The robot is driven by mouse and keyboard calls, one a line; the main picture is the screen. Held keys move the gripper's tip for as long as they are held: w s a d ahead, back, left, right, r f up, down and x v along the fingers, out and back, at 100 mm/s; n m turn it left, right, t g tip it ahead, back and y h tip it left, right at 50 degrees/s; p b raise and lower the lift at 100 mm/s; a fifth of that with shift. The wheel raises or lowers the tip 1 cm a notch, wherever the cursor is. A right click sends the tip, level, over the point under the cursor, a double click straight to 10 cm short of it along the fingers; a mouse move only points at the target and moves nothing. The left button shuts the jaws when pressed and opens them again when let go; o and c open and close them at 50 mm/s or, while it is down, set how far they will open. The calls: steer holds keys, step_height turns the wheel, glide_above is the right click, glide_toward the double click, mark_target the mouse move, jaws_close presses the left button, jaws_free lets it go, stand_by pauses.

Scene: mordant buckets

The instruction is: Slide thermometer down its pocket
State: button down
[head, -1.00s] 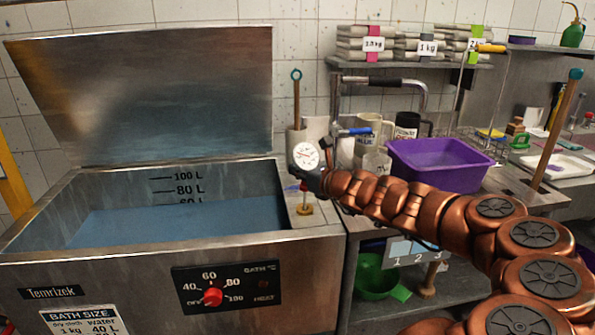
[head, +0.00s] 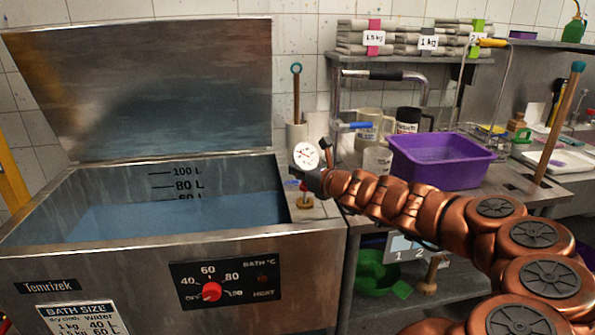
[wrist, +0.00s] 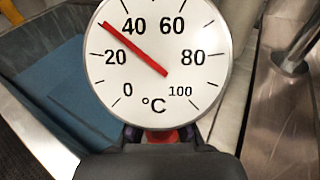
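The thermometer has a round white dial (head: 306,156) with a red needle. In the wrist view the dial (wrist: 158,62) fills the upper middle, its needle between 20 and 40. My gripper (head: 318,178) appears shut on the thermometer just below the dial, above the tank's right rim. In the wrist view my gripper (wrist: 160,136) shows dark, with a bit of red between the fingertips. The stem is mostly hidden. A small brass-coloured round piece (head: 304,202) sits on the rim below the gripper; I cannot tell whether it is the pocket or whether the stem enters it.
The steel tank (head: 300,238) holds blue water, and its lid (head: 140,85) stands open. A control panel (head: 225,280) is on its front. A purple tub (head: 440,165), mugs and a blue-handled tap (head: 353,126) stand right of the tank. A wooden stick (head: 295,95) stands behind.

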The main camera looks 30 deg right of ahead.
steer(key=shift+f+b, duration=2)
steer(key=shift+f, duration=0.1)
steer(key=c, duration=1.8)
jaws_free()
steer(key=o, duration=0.6)
steer(key=shift+c, duration=0.2)
steer(key=shift+s, duration=0.1)
steer(key=shift+s+d+r, duration=0.2)
steer(key=shift+s, duration=1.1)
steer(key=shift+s+d+r, duration=0.15)
steer(key=shift+s+r, duration=0.1)
steer(key=shift+s, duration=1)
steer(key=shift+s+d+r, duration=0.2)
steer(key=shift+s, duration=1.1)
